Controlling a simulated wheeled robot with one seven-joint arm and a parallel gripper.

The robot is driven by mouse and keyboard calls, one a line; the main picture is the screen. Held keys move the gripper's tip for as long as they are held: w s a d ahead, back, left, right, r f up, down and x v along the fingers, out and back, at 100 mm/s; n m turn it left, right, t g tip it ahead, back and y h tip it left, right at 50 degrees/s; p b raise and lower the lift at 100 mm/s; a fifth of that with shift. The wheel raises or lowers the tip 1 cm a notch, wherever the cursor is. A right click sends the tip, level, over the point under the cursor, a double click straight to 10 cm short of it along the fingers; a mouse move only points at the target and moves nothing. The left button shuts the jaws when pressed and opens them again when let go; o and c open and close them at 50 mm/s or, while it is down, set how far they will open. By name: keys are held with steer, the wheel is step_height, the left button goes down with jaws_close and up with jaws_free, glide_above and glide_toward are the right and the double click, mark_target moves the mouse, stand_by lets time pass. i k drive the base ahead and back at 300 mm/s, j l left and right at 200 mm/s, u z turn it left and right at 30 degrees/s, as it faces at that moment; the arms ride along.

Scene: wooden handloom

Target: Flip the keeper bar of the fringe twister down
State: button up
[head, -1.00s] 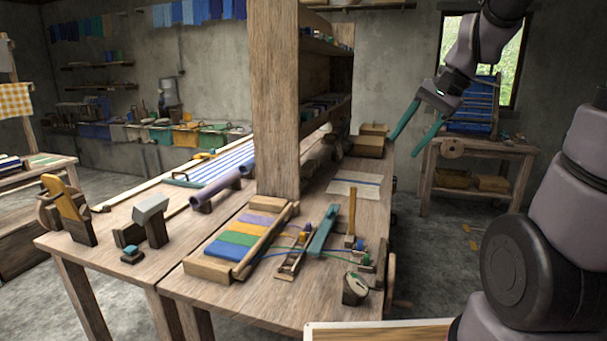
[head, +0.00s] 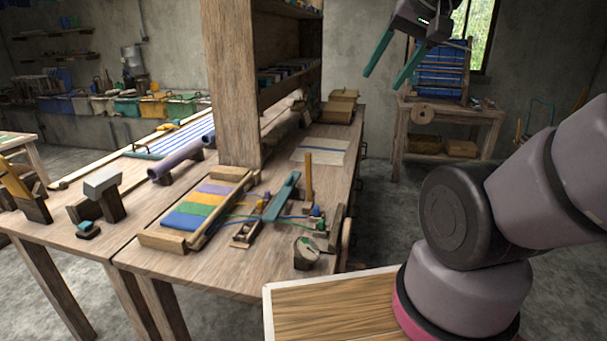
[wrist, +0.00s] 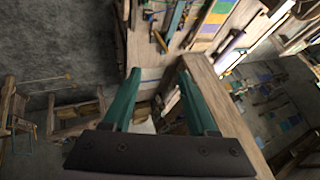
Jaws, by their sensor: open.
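The fringe twister stands on the near right part of the wooden table, beside a striped woven cloth (head: 200,205). Its keeper bar looks to be the teal bar (head: 281,197), which is tilted up from a small wooden base (head: 245,234). Blue and other coloured strands run from the cloth past it. My gripper (head: 382,81) is open and empty, high above and beyond the table's right side, well apart from the twister. In the wrist view its two teal fingers (wrist: 160,74) are spread. A teal strip, perhaps the same bar (wrist: 176,18), shows beyond them at the top.
An upright wooden post (head: 308,176) and a round wooden block (head: 306,253) stand close to the bar. A thick shelf upright (head: 232,85) rises behind the cloth. A side table (head: 450,120) stands at the back right. Open floor lies right of the main table.

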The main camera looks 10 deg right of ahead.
mark_target(307, 157)
steer(key=l+u, duration=0.2)
steer(key=l, duration=0.3)
steer(key=i+l+z, duration=0.1)
steer(key=l, duration=0.4)
steer(key=i+l+u, duration=0.25)
steer(key=l, duration=0.2)
